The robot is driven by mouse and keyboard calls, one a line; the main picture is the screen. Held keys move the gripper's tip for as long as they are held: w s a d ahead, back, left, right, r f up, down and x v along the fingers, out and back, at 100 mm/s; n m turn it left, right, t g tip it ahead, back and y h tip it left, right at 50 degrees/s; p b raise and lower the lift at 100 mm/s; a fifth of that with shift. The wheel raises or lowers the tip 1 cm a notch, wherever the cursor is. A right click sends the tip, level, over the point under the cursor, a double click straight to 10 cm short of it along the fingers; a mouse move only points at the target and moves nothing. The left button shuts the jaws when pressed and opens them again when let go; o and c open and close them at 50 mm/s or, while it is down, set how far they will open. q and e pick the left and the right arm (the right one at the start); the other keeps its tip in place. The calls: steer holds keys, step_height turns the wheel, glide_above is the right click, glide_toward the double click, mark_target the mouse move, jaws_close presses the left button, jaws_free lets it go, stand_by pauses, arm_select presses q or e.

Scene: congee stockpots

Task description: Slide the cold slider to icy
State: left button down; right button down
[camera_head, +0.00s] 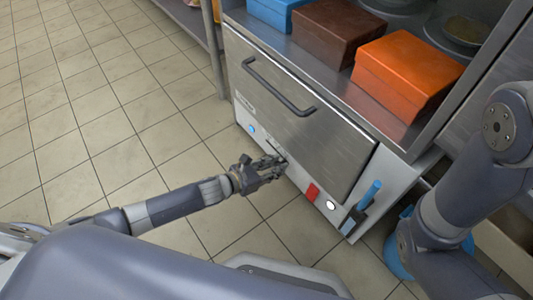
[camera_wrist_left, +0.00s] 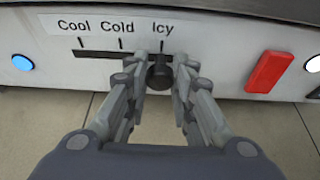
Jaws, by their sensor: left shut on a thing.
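The slider's dark knob (camera_wrist_left: 159,75) sits at the right end of its slot (camera_wrist_left: 98,54) on the white front panel, just below the "Icy" mark. The labels "Cool", "Cold" and "Icy" run left to right above the slot in the left wrist view. My left gripper (camera_wrist_left: 160,62) has its fingers on either side of the knob and is shut on it. In the head view my left gripper (camera_head: 279,162) is against the lower front of the metal appliance (camera_head: 302,108) and hides most of the slider. My right gripper is not in view; only part of my right arm shows.
A red switch (camera_wrist_left: 268,72) and a white round button (camera_head: 330,205) lie right of the slider. A blue round light (camera_wrist_left: 22,63) is at the left. A blue-handled tool (camera_head: 368,194) hangs at the right corner. Brown (camera_head: 327,32) and orange (camera_head: 407,72) boxes stand above.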

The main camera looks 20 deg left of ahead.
arm_select(q)
steer(key=shift+s+d, duration=0.2)
steer(key=shift+d, duration=0.1)
steer(key=c, duration=1.4)
jaws_free()
steer(key=shift+o, duration=0.2)
steer(key=v, duration=1.2)
